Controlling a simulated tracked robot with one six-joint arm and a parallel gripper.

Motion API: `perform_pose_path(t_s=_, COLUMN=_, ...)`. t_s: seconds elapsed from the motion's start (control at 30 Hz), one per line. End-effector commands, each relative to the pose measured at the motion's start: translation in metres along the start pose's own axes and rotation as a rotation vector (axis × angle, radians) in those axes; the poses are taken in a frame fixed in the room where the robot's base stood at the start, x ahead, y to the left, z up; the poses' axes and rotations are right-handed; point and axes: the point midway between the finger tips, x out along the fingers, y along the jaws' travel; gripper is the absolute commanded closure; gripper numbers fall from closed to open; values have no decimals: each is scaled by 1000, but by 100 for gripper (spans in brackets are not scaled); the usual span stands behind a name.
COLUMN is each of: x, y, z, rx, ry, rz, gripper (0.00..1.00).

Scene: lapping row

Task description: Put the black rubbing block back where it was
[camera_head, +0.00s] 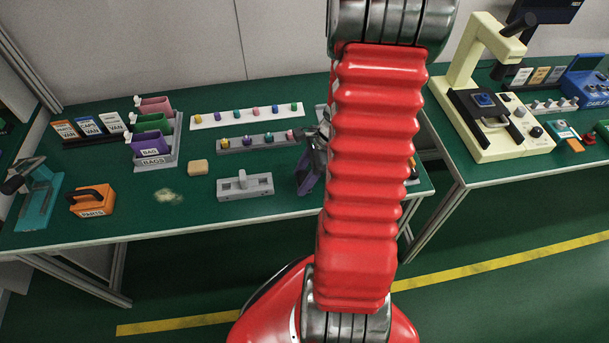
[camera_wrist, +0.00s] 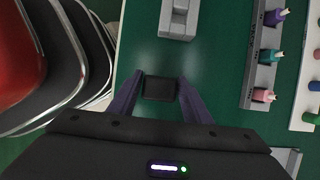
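The black rubbing block (camera_wrist: 160,88) shows in the wrist view, between the purple fingertips of my gripper (camera_wrist: 161,78). The fingers sit against its two sides and appear shut on it. In the head view my gripper (camera_head: 308,172) is partly behind my red arm, low over the right part of the green table (camera_head: 150,225). The block is hidden there. I cannot tell whether it touches the table. A grey fixture with a raised middle (camera_head: 245,186) lies just left of my gripper; it also shows at the top of the wrist view (camera_wrist: 178,20).
A grey strip with coloured pegs (camera_head: 258,141) and a white strip (camera_head: 235,117) lie behind. A tan block (camera_head: 198,168), orange PARTS box (camera_head: 91,201), labelled bins (camera_head: 152,140) and teal tool (camera_head: 38,197) stand left. Clear table lies in front of the fixture.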

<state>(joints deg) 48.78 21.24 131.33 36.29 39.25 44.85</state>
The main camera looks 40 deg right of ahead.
Motion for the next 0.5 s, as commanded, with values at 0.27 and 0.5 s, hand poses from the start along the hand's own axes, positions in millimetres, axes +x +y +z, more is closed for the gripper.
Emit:
perform_pose_path(t_s=0.27, x=0, y=0, z=0, rx=0, ry=0, rz=0, gripper=42)
perform_pose_path(t_s=0.5, x=-2, y=0, z=1, rx=0, ry=0, rz=-1, gripper=42)
